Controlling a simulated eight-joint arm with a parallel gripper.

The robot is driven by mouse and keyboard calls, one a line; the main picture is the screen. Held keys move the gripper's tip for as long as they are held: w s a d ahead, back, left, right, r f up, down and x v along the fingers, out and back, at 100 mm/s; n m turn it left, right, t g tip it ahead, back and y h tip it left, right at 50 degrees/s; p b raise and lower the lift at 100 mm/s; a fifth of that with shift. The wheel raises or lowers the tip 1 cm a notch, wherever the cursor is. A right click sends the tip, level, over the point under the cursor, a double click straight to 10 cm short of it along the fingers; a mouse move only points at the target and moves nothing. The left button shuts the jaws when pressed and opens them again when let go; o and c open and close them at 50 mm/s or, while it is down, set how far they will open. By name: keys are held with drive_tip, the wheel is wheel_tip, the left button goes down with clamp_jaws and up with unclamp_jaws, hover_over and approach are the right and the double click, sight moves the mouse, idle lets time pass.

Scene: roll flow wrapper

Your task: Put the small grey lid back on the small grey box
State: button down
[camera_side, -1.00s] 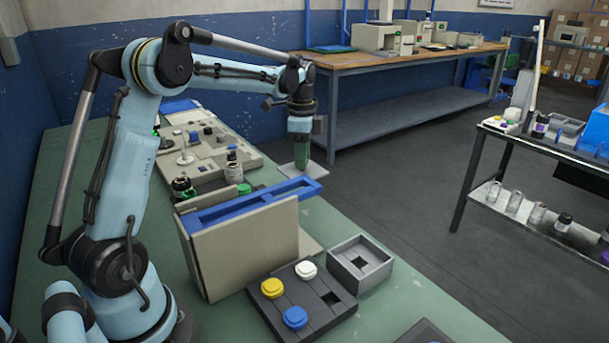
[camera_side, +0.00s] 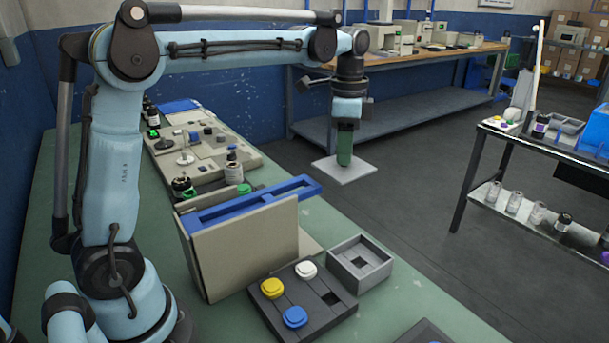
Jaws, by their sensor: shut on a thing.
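The small grey box (camera_side: 376,273) stands open on the green bench, at the right of the dark tray. My gripper (camera_side: 344,158) points straight down behind and above the box in the picture, out past the bench's far right edge. A flat, light grey square lid (camera_side: 359,174) hangs level under the gripper tip. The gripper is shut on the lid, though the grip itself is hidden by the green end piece. The lid is well apart from the box.
A dark tray (camera_side: 322,318) with yellow, blue and white pieces sits left of the box. A beige panel with a blue top frame (camera_side: 254,203) stands behind the tray. A beige device (camera_side: 213,157) lies further back. A black cart (camera_side: 540,142) stands at the right.

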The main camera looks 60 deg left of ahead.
drive_tip(key=s+d, duration=0.4)
drive_tip(key=d, duration=0.7)
wheel_tip(320, 180, down, 10)
drive_tip(key=shift+w+a+f, duration=0.15)
drive_tip(key=shift+a+f, duration=0.05)
drive_tip(key=shift+f, duration=1.4)
idle(1.9)
drive_tip(key=shift+c, duration=1.3)
unclamp_jaws()
wheel_tip(320, 180, up, 8)
idle(0.4)
